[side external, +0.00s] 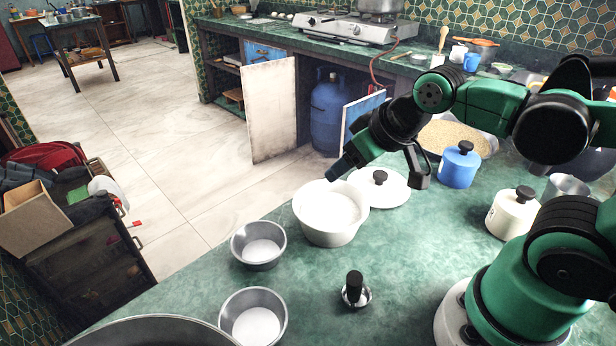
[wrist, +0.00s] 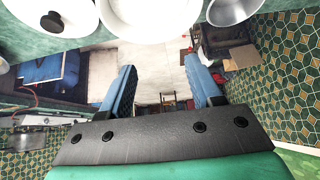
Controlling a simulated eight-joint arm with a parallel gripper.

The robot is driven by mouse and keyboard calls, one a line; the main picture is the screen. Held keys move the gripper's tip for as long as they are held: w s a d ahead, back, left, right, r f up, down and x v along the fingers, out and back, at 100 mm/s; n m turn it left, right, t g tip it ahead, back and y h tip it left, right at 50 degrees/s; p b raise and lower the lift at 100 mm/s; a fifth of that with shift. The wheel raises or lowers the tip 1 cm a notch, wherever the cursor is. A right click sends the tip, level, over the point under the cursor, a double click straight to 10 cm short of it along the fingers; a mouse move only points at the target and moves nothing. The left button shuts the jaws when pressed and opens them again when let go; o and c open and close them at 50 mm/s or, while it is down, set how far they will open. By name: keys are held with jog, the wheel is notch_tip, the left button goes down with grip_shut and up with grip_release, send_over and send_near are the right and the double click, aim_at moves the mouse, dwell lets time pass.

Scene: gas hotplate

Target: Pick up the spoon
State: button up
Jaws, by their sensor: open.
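A light wooden utensil that looks like a spoon (side external: 443,38) stands on the back counter by a white cup, too small to be sure. A short black-handled metal item (side external: 355,288) sits on the green counter near the front; I cannot tell whether it is a spoon. My gripper (side external: 341,166) is above the far edge of the white pot (side external: 331,232), well away from both. In the wrist view my gripper (wrist: 163,88) has its blue fingers wide apart with nothing between them. No spoon is clear in the wrist view.
Two metal bowls (side external: 258,245) (side external: 253,316) stand left of the pot. A white lid (side external: 384,195), a blue canister (side external: 460,166) and a cream canister (side external: 511,214) stand to its right. The counter around the black-handled item is clear.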

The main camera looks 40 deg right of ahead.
jog(key=s+a+m+g+y, duration=0.35)
jog(key=s+a+m, duration=0.3)
jog(key=m, duration=0.25)
jog(key=m+g+y, duration=0.1)
jog(key=m+g, duration=0.3)
jog(key=m, duration=0.2)
send_over(352, 303)
jog(key=d, duration=0.2)
jog(key=shift+x, duration=2.8)
grip_shut()
